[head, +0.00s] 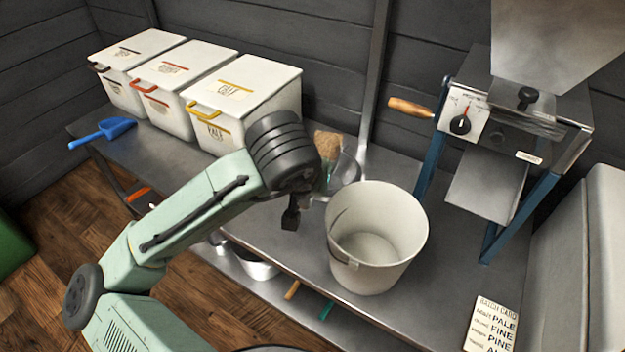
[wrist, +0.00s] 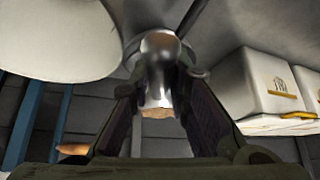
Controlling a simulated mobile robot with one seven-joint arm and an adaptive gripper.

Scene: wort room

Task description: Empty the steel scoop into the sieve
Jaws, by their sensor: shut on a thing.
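My gripper (wrist: 160,92) is shut on the steel scoop (wrist: 158,68), which shows bright between the two dark fingers in the wrist view. My wrist hides most of the scoop and part of the dish in the head view. I cannot tell the scoop's exact tilt.
The open, empty-looking white bucket (head: 377,240) stands close right of my wrist. Three lidded white bins (head: 245,92) line the back left, with a blue scoop (head: 110,129) at the bench's left end. A mill (head: 510,130) with a wooden crank stands right. A card (head: 492,325) lies in front.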

